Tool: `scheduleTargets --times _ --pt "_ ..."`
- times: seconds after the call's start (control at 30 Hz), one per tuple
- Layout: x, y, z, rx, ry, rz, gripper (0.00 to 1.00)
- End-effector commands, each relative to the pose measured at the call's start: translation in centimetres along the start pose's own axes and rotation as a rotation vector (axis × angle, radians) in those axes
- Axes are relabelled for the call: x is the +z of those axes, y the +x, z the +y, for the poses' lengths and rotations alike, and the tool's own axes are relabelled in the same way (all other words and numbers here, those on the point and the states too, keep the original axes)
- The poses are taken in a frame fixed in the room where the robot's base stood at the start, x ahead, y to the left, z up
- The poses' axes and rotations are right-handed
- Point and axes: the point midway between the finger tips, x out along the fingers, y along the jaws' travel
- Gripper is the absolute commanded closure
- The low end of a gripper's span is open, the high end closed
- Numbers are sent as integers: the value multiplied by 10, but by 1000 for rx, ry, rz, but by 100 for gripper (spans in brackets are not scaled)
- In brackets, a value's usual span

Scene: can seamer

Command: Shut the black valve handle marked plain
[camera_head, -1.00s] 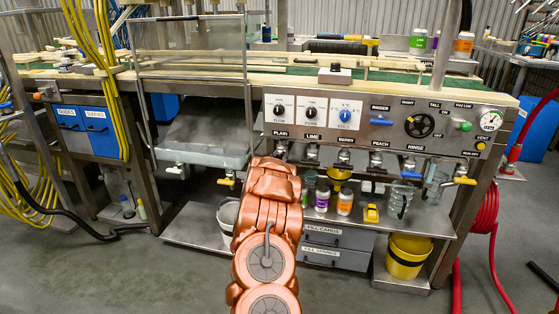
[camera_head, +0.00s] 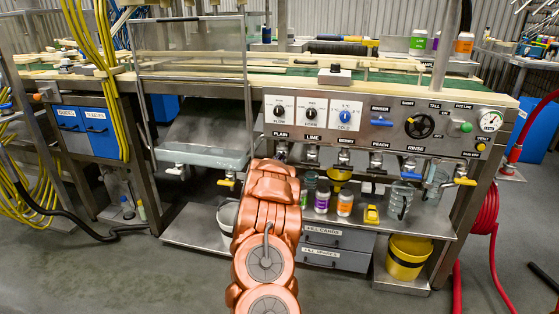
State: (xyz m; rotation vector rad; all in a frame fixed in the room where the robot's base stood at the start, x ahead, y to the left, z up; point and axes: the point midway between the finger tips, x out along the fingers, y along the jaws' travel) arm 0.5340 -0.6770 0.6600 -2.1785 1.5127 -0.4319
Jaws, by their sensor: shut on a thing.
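The label PLAIN (camera_head: 280,134) is on the steel panel, left of the label LIME. Under it, part of the plain valve (camera_head: 281,148) shows as a small metal fitting just above the top of my arm. Its black handle cannot be made out. My copper-coloured arm (camera_head: 265,210) rises from the bottom of the view and ends right below this valve. My gripper is hidden behind the arm, so its hold on the handle does not show.
More taps hang in a row to the right under LIME (camera_head: 312,139), PEACH (camera_head: 380,143) and RINSE (camera_head: 415,149). A grey basin (camera_head: 203,158) hangs at left. A yellow bucket (camera_head: 407,257) stands lower right.

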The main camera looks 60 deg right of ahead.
Motion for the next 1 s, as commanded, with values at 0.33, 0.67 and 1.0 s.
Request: scheduleTargets --times 0.33,0.67,1.0 --pt "3 0 1 -1 61 -1 100" --pt "3 0 3 2 221 -1 100" --pt "2 0 3 3 230 -2 87"
